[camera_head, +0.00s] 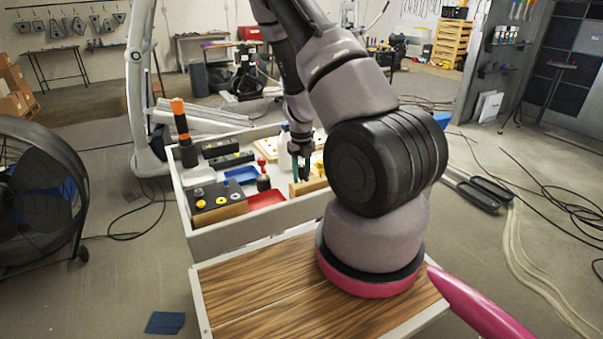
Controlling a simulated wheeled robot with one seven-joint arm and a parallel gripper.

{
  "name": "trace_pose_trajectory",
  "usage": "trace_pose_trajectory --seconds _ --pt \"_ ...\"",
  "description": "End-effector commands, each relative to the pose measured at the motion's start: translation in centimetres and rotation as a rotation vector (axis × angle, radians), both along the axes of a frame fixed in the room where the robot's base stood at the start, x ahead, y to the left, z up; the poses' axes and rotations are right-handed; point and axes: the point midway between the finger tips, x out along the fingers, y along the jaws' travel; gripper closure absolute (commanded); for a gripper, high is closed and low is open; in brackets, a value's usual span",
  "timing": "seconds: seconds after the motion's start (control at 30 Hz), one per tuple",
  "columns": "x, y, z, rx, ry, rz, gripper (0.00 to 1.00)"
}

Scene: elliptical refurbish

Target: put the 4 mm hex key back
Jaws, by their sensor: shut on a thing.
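My gripper (300,150) points down over the right part of a white-walled tray (237,236). It is shut on a thin teal piece (295,169), which looks like the hex key; its size cannot be read. The teal piece hangs close to a light wooden block (309,186), possibly the key holder. I cannot tell whether the piece touches the block. My forearm hides the tray's right side and part of the block.
A wooden top (250,292) lies in front, mostly clear. A fan (40,190) stands left.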

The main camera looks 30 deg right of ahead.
Motion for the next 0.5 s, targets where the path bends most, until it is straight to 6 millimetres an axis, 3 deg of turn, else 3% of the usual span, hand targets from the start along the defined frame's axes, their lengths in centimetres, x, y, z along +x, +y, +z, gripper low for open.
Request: trace_pose_trajectory --seconds 0.17,0.2,0.3,0.5 --pt "0.01 -0.01 -0.05 0.000 0.000 0.001 1.00" --pt "0.01 -0.01 -0.04 0.000 0.000 0.000 0.59" --pt "0.00 -0.02 -0.04 0.000 0.000 0.001 0.27" --pt "-0.01 -0.02 -0.05 0.000 0.000 0.000 0.27"
